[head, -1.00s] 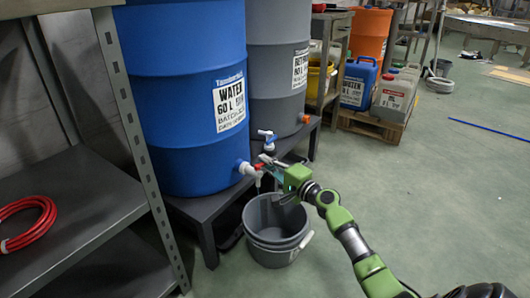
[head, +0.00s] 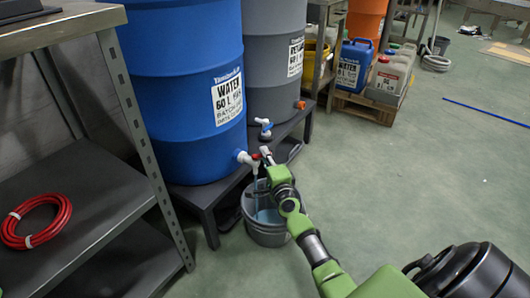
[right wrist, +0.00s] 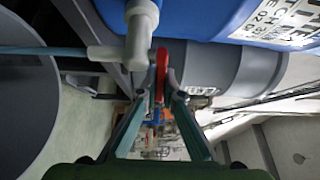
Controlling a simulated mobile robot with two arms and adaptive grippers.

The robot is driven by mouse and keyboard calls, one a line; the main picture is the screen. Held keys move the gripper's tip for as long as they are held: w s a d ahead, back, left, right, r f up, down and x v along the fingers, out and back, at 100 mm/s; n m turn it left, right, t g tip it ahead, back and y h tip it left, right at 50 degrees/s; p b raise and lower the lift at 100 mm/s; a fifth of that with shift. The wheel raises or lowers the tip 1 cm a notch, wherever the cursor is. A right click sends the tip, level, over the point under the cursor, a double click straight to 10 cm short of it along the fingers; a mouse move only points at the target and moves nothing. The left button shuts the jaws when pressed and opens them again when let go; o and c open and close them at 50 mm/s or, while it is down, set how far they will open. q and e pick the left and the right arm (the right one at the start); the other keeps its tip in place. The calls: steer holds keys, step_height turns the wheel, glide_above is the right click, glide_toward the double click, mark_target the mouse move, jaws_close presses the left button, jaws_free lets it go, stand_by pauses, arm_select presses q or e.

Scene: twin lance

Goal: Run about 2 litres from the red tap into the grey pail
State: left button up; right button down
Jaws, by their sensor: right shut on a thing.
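The red tap is a white spout (head: 247,160) low on the blue water drum (head: 205,105), with a red lever (head: 257,157). My right gripper (head: 265,154) is at the lever; in the right wrist view its fingers (right wrist: 160,98) are shut on the red lever (right wrist: 162,65). A thin pale blue stream (head: 256,188) falls from the spout into the grey pail (head: 266,236). Bluish water (head: 270,215) shows inside the pail; its exact level is partly hidden by my arm. The wrist view also shows the stream (right wrist: 40,50) and pail (right wrist: 25,110).
A grey drum (head: 272,90) with a blue-handled tap (head: 264,124) stands behind the blue one. A metal shelf (head: 75,200) with a coiled red hose (head: 35,221) is at left. Canisters (head: 388,75) stand on a pallet.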

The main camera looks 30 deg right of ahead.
stand_by(0.3)
steer(key=c, duration=2.2)
jaws_free()
steer(key=shift+o, duration=0.2)
steer(key=v, duration=1.2)
steer(key=shift+a, duration=0.1)
